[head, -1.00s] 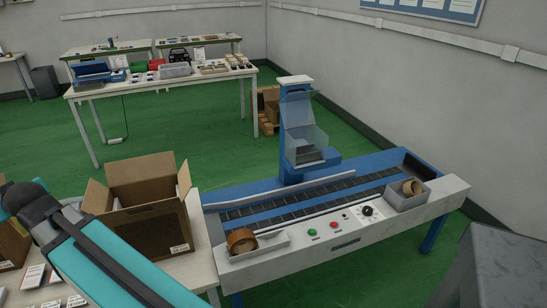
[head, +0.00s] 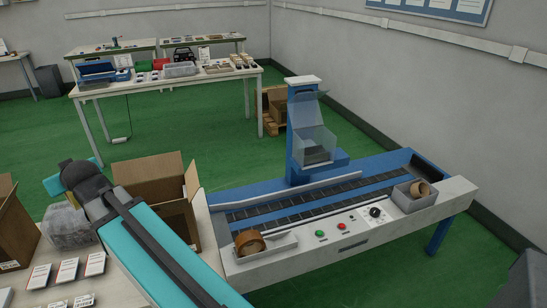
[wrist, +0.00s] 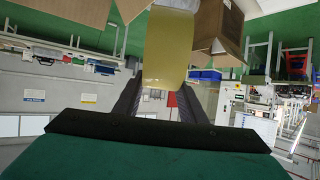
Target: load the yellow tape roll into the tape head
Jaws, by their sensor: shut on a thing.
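The yellow tape roll (wrist: 168,48) fills the upper middle of the wrist view, and my gripper (wrist: 160,98) is shut on it between two dark fingers. In the head view my teal arm is at the lower left, and neither the gripper nor the yellow roll can be made out there. The tape head (head: 308,125) is a blue upright with a clear guard, standing at the back of the blue conveyor machine (head: 335,205). The held roll is apart from it.
Brown tape rolls sit in grey trays at the machine's front left (head: 250,242) and right (head: 420,188). An open cardboard box (head: 150,175) stands close by my arm. Small white boxes (head: 68,270) and a grey wrapped bundle (head: 66,228) lie on the table at left.

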